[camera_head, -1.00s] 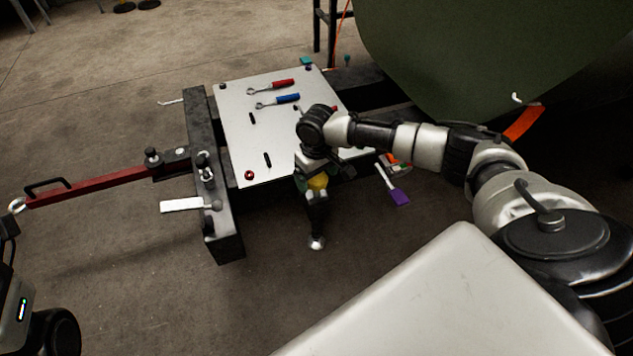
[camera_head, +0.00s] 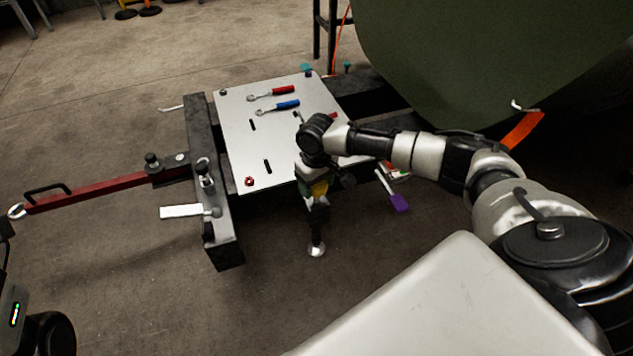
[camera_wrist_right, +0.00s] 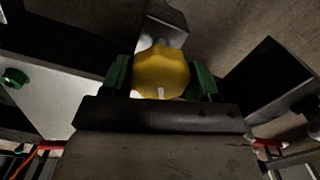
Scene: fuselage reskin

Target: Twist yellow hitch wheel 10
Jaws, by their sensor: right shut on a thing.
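The yellow hitch wheel (camera_wrist_right: 160,74) sits between the green fingers of my right gripper (camera_wrist_right: 160,80) in the right wrist view. The gripper is shut on it. A dark post with a bright round foot (camera_head: 316,250) stands below the wheel. My left gripper is not in view.
The white plate (camera_head: 235,135) holds a red-handled tool (camera_head: 283,90) and a blue-handled tool (camera_head: 288,104). A red tow bar (camera_head: 100,188) extends left. A large green curved panel (camera_head: 480,50) is at upper right.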

